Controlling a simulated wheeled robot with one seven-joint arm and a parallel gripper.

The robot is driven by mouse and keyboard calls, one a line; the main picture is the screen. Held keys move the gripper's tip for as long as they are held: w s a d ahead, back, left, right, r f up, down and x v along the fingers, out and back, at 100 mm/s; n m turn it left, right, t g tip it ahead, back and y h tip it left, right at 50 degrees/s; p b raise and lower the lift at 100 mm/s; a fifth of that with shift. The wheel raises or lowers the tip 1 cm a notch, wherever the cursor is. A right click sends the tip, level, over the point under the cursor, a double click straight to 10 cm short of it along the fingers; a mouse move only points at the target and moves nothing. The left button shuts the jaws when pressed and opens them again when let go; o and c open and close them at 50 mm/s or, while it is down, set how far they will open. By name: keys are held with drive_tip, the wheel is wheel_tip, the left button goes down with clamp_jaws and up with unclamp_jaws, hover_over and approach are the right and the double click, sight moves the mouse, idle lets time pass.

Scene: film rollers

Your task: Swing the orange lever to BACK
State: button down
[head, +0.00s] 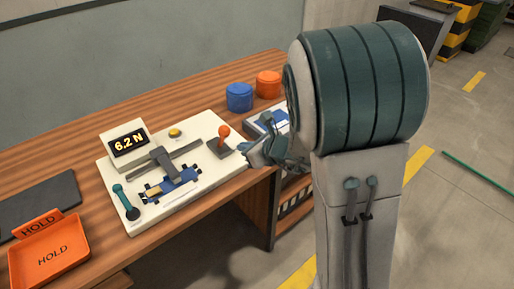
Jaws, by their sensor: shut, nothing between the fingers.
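The orange lever (223,138) stands near the right end of the cream fixture board (151,218). It has an orange ball knob on a short orange stem, rising from a dark grey base. The lever looks close to upright; any label such as BACK is too small to read. My gripper (250,157) is just right of the lever's base, at the board's right edge. Its fingers are shut and empty, and they look apart from the lever. My arm hides part of the table behind it.
The board also carries a display (128,143) reading 6.2 N, a yellow button (175,132), a blue clamp (181,181) and a teal lever (127,203). Blue (239,97) and orange (268,85) canisters stand behind. An orange HOLD tray (48,262) sits at front left.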

sight(222, 136)
drive_tip(key=w+a, duration=0.1)
drive_tip(key=w+a+r, duration=0.1)
drive_tip(key=shift+w+a+r+p, duration=0.1)
drive_tip(key=shift+w+a+p, duration=0.15)
drive_tip(key=shift+w+p, duration=0.1)
drive_tip(key=shift+d, duration=0.1)
drive_tip(key=shift+r, duration=0.15)
